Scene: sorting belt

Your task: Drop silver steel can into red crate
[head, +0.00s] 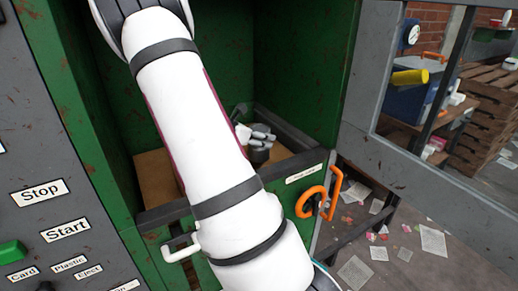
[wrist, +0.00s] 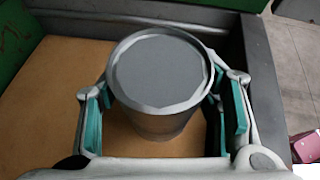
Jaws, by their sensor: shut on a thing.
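The silver steel can (wrist: 158,72) stands upright between the two teal-padded fingers of my gripper (wrist: 164,108) in the wrist view, its round grey lid facing the camera. My gripper is shut on it, above or on the brown floor (wrist: 45,90) of the green bay; I cannot tell whether the can touches that floor. In the head view my white arm reaches into the bay and hides most of the gripper and can. A small dark part (head: 259,152) shows beside the arm; I cannot tell whether it is the can. No red crate is recognisable in either view.
The bay's green walls (head: 295,65) and dark front rim (head: 290,166) surround the gripper closely. An orange handle (head: 311,203) sticks out at the front right. A grey frame (head: 420,175) stands to the right. Scattered papers (head: 355,272) lie on the floor.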

